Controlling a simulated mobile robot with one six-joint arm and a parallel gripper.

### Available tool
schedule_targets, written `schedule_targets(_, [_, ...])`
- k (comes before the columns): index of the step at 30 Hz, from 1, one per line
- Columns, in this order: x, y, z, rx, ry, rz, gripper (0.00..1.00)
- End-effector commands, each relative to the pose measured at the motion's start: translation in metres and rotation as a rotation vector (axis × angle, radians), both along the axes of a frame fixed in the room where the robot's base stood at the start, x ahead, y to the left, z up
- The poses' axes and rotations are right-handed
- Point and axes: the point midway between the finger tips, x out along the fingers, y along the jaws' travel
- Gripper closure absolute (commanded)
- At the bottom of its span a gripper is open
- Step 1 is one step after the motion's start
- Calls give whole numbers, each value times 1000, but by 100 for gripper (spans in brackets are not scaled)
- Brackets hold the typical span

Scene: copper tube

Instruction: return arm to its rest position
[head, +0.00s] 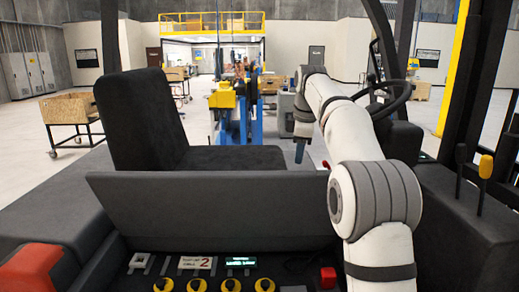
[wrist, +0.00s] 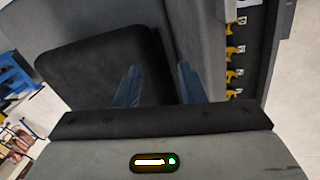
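My white arm (head: 350,130) reaches up and forward from the lower right of the head view and bends down at its far end. My gripper (head: 301,153) hangs there, pointing down, just right of the black seat. In the wrist view my gripper (wrist: 158,85) shows two blue fingers standing well apart, with nothing seen between them. Behind the fingers is the dark seat (wrist: 85,75). No tube is seen in the gripper.
The black seat (head: 140,120), steering wheel (head: 392,95) and levers (head: 485,167) are close around the arm. Blue and yellow machinery (head: 228,110) stands ahead. A wooden crate cart (head: 68,108) is at left. Open pale floor lies beyond.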

Motion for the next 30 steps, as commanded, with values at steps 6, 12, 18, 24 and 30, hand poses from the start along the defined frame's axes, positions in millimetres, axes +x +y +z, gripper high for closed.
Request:
schedule_targets(6, [-52, -23, -1, -16, -44, -176, 64])
schedule_targets(12, [-110, -28, -22, 53, -40, -402, 64])
schedule_targets(18, [-179, -33, -58, 124, -36, -643, 64])
schedule_targets(24, [-255, -37, -109, 198, -30, -893, 64])
schedule_targets(30, [-331, -37, -172, 273, -24, -1133, 64])
